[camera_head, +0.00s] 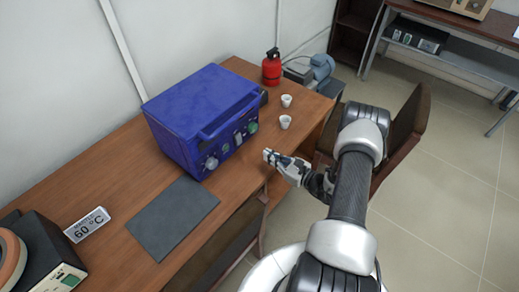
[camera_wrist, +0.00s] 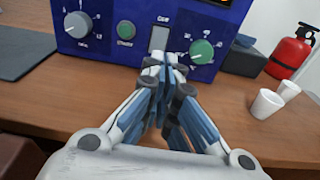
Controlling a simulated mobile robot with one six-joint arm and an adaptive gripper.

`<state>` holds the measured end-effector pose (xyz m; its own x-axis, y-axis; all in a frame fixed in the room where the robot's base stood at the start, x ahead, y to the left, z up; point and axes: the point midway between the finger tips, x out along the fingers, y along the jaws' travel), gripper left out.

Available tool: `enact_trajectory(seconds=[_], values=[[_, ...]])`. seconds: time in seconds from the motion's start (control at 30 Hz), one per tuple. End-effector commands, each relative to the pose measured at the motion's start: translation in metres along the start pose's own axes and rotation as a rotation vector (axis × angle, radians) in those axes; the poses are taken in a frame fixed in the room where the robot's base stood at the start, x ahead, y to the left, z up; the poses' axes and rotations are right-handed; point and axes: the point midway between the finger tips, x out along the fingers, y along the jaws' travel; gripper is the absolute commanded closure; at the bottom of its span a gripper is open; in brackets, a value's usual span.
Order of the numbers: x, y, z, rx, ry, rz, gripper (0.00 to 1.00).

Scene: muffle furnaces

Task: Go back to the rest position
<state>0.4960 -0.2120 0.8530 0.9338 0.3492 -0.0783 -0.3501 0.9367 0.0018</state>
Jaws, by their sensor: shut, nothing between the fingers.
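My gripper (camera_head: 268,155) is shut and empty, in front of the blue muffle furnace (camera_head: 203,110), over the front edge of the wooden table (camera_head: 120,175). In the wrist view the closed fingertips (camera_wrist: 165,65) overlap the lower part of the furnace's front panel (camera_wrist: 120,20), with a grey knob and a green knob on either side. I cannot tell whether the fingertips touch the panel there; in the head view they appear apart from it. The furnace looks closed. My arm reaches in from the lower right.
Two white crucibles (camera_head: 286,100) stand right of the furnace, near a red extinguisher (camera_head: 272,67) and a blue motor unit (camera_head: 318,67). A dark mat (camera_head: 172,217) lies left, beside a "60 °C" sign (camera_head: 87,225). A dark brown chair-like piece (camera_head: 408,130) stands behind my arm.

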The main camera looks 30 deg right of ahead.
Motion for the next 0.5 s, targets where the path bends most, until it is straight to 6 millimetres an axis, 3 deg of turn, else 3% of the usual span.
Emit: enact_trajectory(seconds=[0.17, 0.5], values=[[-0.0130, 0.0003, -0.0001, -0.001, 0.000, 0.000, 1.00], [-0.0142, 0.0005, -0.0006, 0.000, 0.000, 0.001, 1.00]])
